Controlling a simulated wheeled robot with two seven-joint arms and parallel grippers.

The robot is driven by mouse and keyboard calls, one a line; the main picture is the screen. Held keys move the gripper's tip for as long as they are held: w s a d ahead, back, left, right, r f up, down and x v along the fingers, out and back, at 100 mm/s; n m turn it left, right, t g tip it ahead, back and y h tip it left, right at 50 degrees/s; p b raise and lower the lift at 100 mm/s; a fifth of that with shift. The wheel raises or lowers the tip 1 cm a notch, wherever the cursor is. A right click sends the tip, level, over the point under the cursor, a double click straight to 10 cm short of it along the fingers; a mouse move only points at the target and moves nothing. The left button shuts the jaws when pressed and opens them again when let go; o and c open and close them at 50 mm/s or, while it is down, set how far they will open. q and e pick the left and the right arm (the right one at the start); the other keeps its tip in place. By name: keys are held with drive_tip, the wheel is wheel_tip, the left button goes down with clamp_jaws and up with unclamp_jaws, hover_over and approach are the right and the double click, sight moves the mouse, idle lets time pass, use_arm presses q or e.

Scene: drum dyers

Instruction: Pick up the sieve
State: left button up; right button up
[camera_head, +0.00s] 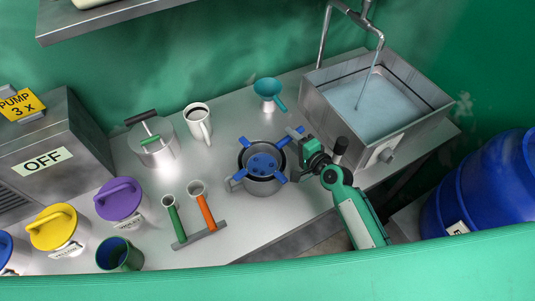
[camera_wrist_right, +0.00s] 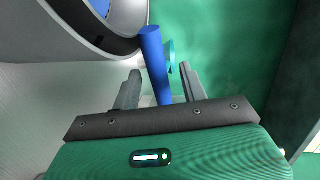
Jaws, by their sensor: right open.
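The blue sieve (camera_head: 263,163) sits in the top of a grey metal pot (camera_head: 262,186) on the counter, with several blue arms reaching out over the rim. My right gripper (camera_head: 299,142) is at the right side of the pot, beside the sieve's arms. In the right wrist view, one blue sieve arm (camera_wrist_right: 152,55) runs between the two open fingers of my right gripper (camera_wrist_right: 158,88). The fingers stand apart on either side of it. The pot's rim shows at the upper left there. My left gripper is not in view.
A sink (camera_head: 378,100) with running water stands right of the pot. A teal funnel (camera_head: 268,92) is behind it. A white mug (camera_head: 200,125), a lidded metal pot (camera_head: 155,145), tubes in a rack (camera_head: 200,238) and lidded jars stand left. A blue barrel (camera_head: 485,190) is at right.

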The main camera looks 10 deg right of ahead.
drive_tip(key=shift+w+a+f, duration=0.2)
drive_tip(key=shift+w+a, duration=0.15)
drive_tip(key=shift+w, duration=0.25)
drive_tip(key=shift+c, duration=0.2)
clamp_jaws()
drive_tip(key=shift+r, duration=0.5)
wheel_tip(320, 180, up, 19)
drive_tip(key=b, duration=0.1)
drive_tip(key=shift+s, duration=0.1)
